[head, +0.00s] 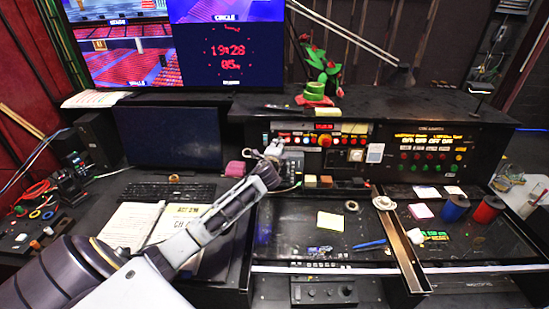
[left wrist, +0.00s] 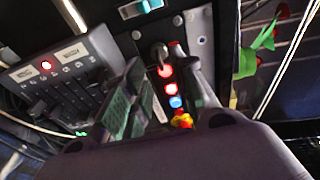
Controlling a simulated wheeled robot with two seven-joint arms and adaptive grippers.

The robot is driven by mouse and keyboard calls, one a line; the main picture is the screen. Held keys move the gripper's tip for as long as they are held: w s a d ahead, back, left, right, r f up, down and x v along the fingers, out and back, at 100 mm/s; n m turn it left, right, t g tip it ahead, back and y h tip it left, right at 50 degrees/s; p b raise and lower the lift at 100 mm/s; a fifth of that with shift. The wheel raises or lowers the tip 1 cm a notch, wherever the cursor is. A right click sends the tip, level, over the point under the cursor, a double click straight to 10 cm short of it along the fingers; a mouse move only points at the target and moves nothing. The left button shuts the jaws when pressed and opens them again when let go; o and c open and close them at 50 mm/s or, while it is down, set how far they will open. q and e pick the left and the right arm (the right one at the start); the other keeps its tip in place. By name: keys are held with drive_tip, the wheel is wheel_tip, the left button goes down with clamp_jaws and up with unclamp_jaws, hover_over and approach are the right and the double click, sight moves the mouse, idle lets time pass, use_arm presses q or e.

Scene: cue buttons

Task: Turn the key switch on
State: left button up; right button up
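My left gripper (head: 272,152) reaches over the desk to the left end of the console's button panel. In the left wrist view its two dark fingers (left wrist: 168,80) stand apart, with a gap between them. Past the fingertips is a grey metal plate with a small dark knob-like part (left wrist: 159,50), which may be the key switch; its setting cannot be made out. Lit red and blue buttons (left wrist: 170,86) and a red-and-yellow button (left wrist: 182,121) show in the gap. Nothing is visibly held. In the head view the gripper hides this part of the panel. My right gripper is out of view.
A red mushroom button (head: 325,141) and lit buttons are right of the gripper. A green-and-red figure (head: 319,80) stands on the console top. A slider box (left wrist: 62,78) is left in the wrist view. A keyboard (head: 165,192) and open book (head: 130,224) lie on the desk.

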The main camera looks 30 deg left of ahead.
use_arm(q)
drive_tip(key=v, duration=0.8)
drive_tip(key=shift+s, duration=0.15)
idle(0.8)
